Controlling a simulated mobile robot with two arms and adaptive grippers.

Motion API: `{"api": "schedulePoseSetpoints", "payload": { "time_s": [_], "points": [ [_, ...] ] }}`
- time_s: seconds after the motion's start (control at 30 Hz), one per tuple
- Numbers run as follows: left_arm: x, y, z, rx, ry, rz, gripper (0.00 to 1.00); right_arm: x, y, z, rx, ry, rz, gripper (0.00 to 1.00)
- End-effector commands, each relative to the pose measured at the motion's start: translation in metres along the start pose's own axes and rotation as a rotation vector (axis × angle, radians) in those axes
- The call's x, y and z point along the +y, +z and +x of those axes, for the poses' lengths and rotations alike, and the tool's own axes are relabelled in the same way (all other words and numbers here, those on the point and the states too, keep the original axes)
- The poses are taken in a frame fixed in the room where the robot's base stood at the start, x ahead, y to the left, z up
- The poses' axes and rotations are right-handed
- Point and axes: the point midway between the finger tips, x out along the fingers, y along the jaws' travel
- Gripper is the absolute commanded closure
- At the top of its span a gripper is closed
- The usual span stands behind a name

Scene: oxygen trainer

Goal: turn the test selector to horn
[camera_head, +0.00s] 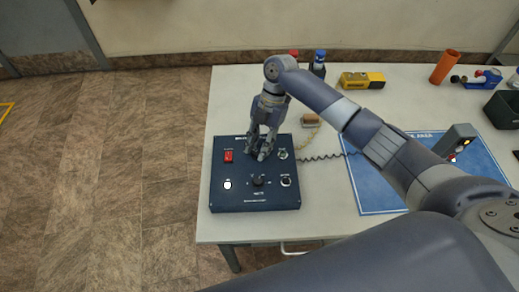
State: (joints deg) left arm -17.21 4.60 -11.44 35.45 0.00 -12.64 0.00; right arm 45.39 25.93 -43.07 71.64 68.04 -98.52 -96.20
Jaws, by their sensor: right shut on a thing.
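A dark blue control box (223,196) lies on the white table, with a red switch, a white round button and several small controls on its top face. A black knob (258,181) with marks around it sits in the lower middle of the face; its label is too small to read. My right gripper (262,153) points down over the upper middle of the box, above that knob in the picture. It is shut on a small control there, mostly hidden by the fingers; I cannot tell which control it is. My left gripper is not in view.
A coiled black cord (320,157) runs right from the box. A blue mat (372,189) lies under my right arm. A yellow device (362,80), an orange cylinder (446,67) and a black bin (504,109) stand along the back and right. Floor is clear at left.

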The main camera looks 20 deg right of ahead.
Motion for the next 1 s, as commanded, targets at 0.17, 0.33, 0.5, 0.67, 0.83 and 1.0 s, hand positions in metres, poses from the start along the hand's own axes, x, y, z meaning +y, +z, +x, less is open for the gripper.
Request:
{"api": "schedulePoseSetpoints", "payload": {
  "time_s": [0.17,0.33,0.5,0.67,0.83,1.0],
  "points": [
    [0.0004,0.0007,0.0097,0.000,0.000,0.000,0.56,0.0022,0.0007,0.0006,-0.001,-0.031,-0.082,0.96],
    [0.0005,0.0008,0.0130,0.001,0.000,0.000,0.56,0.0023,0.0000,0.0003,-0.001,-0.051,-0.129,0.96],
    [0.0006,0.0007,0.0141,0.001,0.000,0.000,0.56,0.0025,-0.0003,-0.0004,-0.001,-0.059,-0.149,0.96],
    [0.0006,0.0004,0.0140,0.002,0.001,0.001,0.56,0.0024,-0.0004,-0.0007,-0.001,-0.061,-0.152,0.96],
    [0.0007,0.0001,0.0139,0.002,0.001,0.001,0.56,0.0024,-0.0004,-0.0007,-0.001,-0.060,-0.151,0.96],
    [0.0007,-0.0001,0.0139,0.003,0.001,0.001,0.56,0.0023,-0.0003,-0.0006,-0.001,-0.060,-0.151,0.52]
  ]
}}
